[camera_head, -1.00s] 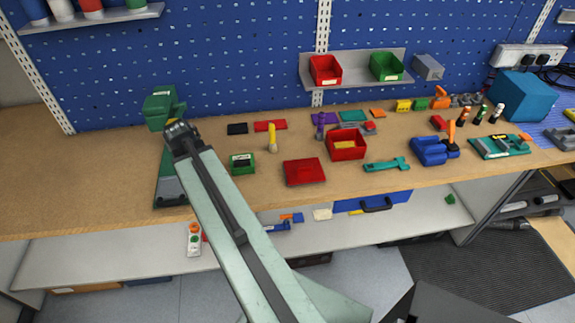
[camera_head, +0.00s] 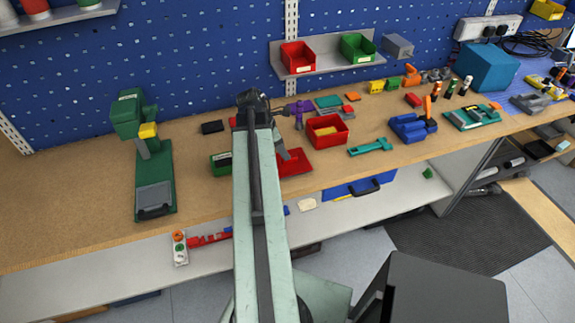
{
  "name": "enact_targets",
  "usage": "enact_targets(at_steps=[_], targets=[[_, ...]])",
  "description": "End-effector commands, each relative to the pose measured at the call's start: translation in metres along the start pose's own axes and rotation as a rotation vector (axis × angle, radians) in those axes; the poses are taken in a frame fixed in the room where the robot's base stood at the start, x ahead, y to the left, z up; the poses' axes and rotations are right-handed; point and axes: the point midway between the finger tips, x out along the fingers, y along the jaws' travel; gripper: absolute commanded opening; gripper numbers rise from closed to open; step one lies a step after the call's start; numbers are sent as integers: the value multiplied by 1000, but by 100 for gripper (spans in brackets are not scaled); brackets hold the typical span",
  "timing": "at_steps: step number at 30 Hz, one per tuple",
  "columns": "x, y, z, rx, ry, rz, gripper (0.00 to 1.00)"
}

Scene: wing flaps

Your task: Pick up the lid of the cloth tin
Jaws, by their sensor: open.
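An open red tin (camera_head: 327,131) with something yellow inside, likely the cloth tin, stands on the bench right of my arm. A flat red piece (camera_head: 296,165), which looks like its lid, lies on the bench in front and to the left of the tin. My gripper (camera_head: 285,152) is open. Its grey end shows just right of my arm, in front of the lid's left part in the picture. I cannot tell whether it touches the lid. My arm hides the lid's left side.
A green press (camera_head: 153,155) with a yellow block stands at left. A green container (camera_head: 221,163) is partly behind my arm. A teal tool (camera_head: 370,147) and a blue vise-like device (camera_head: 412,127) lie to the right. The bench's front edge is close below the lid.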

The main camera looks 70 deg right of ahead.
Motion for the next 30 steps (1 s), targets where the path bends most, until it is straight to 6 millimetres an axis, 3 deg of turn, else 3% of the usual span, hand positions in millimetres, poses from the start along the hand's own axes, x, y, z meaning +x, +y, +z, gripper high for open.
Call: enact_targets(at_steps=[9, 17, 22, 30], targets=[[50, 2, -2, -2, 0, 0, 45], [49, 2, 1, -3, 0, 1, 45], [49, 2, 0, -3, 0, 1, 0], [48, 2, 0, -4, 0, 2, 0]])
